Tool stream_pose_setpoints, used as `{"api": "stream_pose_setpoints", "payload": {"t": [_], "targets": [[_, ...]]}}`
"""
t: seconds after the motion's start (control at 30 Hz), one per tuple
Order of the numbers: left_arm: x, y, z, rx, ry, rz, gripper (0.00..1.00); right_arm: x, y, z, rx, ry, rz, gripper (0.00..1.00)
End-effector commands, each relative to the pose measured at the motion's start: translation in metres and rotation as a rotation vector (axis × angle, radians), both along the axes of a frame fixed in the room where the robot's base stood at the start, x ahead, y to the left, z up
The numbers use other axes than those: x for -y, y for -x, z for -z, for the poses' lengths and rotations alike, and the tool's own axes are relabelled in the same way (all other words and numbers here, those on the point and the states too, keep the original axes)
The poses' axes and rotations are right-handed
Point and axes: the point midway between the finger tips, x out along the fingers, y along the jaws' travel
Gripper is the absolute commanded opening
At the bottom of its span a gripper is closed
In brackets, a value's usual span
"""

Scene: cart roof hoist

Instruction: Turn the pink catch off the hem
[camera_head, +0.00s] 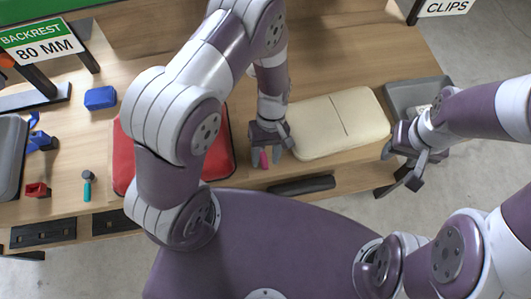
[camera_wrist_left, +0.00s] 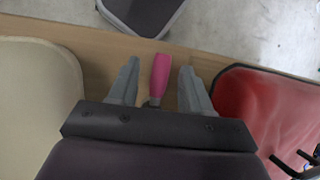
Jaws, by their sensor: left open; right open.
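The pink catch (camera_head: 264,160) is near the front edge of the table, in the gap between a red pad (camera_head: 225,160) and a cream pad (camera_head: 340,122). In the left wrist view the pink catch (camera_wrist_left: 160,75) stands between the two fingers of my left gripper (camera_wrist_left: 155,82), with a gap on each side. My left gripper (camera_head: 269,157) is open around it in the head view. I cannot tell which edge is the hem or whether the catch lies over it. My right gripper (camera_head: 402,174) is open and empty at the table's front right corner.
A grey tray (camera_head: 398,95) stands right of the cream pad. A blue block (camera_head: 100,97), a red part (camera_head: 36,189) and a teal-handled tool (camera_head: 87,190) lie at the left. A dark handle (camera_head: 302,186) is on the table's front. The wood between them is bare.

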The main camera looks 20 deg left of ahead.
Motion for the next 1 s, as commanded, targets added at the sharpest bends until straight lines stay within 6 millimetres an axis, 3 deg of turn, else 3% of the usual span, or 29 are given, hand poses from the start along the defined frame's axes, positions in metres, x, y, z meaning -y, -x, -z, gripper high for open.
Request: {"api": "stream_pose_setpoints", "payload": {"t": [0.13,0.43,0.5,1.0], "targets": [[0.000,-0.010,-0.018,0.006,0.002,0.000,0.48,0.000,0.000,0.002,0.000,0.000,0.000,0.48],[-0.002,-0.043,-0.089,0.005,0.001,-0.002,0.48,0.000,0.000,0.008,0.000,0.000,0.000,0.48],[-0.003,-0.047,-0.108,0.000,0.000,-0.001,0.48,0.000,0.000,-0.007,-0.001,0.000,0.000,0.48],[-0.003,-0.054,-0.114,0.001,-0.001,-0.001,0.48,0.000,0.000,-0.011,0.000,0.000,0.000,0.48]]}}
